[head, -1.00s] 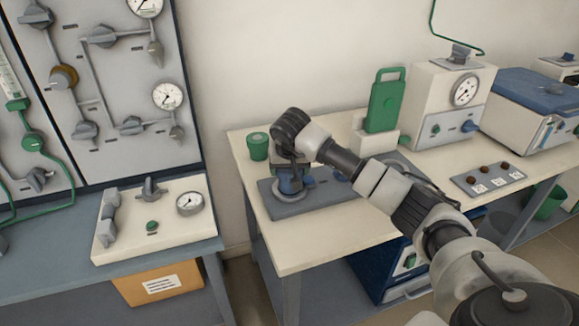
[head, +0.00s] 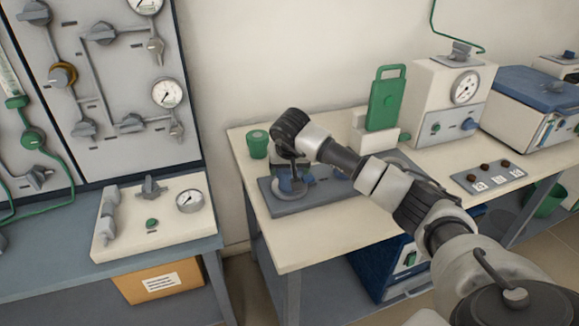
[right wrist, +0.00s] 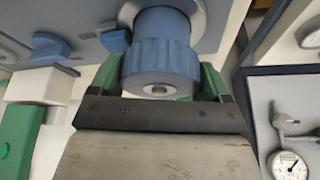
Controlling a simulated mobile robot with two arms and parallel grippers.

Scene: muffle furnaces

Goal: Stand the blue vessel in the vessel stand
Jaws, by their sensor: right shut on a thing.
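My right gripper (right wrist: 160,85) is shut on the blue vessel (right wrist: 160,45), with a green finger on each side of its ribbed blue end. In the head view the right gripper (head: 287,180) points down over the left part of a grey base plate (head: 325,197). The blue vessel shows there only in part, behind the gripper. A pale ring (right wrist: 205,15) surrounds the vessel's far end in the right wrist view. I cannot tell whether the vessel is fully seated in it. My left gripper is not in view.
A green pot (head: 258,145) stands just left of the base plate. A green panel (head: 385,102) on a white block stands behind my arm. A white gauge box (head: 447,100) and a flat plate with knobs (head: 487,177) are farther right. The table's front left is clear.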

